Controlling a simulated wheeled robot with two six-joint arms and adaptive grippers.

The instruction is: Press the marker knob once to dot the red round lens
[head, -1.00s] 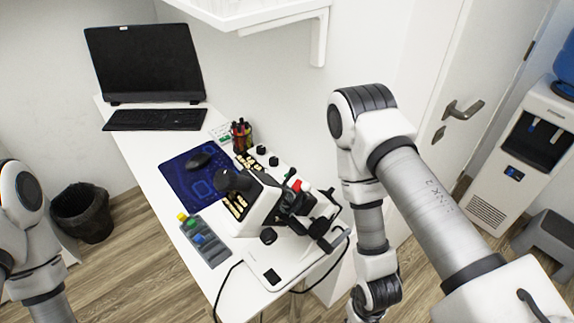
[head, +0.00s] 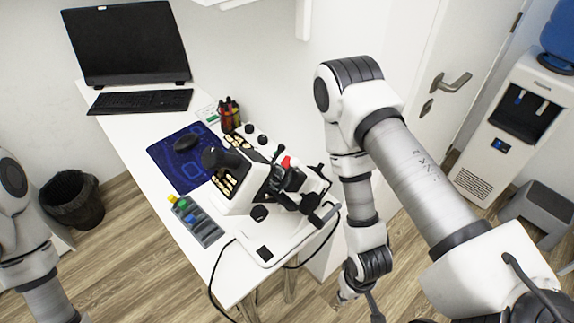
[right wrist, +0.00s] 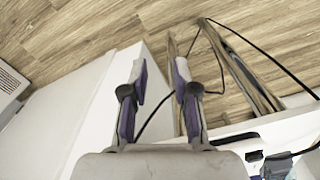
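The white and black lens-marking device (head: 265,190) stands on the white table near its right front end. A small red part (head: 287,161) shows on its upper side; whether it is the marker knob or something else I cannot tell. I cannot make out a red round lens in the device. A grey tray (head: 209,232) with yellow, green and blue pieces lies to its left. My right gripper (right wrist: 159,72) is open and empty, its two fingers apart, beside the table over the floor. In the head view my left arm is at the left edge; its gripper is outside the picture.
A blue mat (head: 165,158) with a black mouse (head: 187,142), a pen cup (head: 229,115), a keyboard (head: 140,102) and a laptop (head: 128,45) are farther back. A black cable (head: 215,270) hangs off the front edge. A water dispenser (head: 512,125) and grey stool (head: 540,212) stand right.

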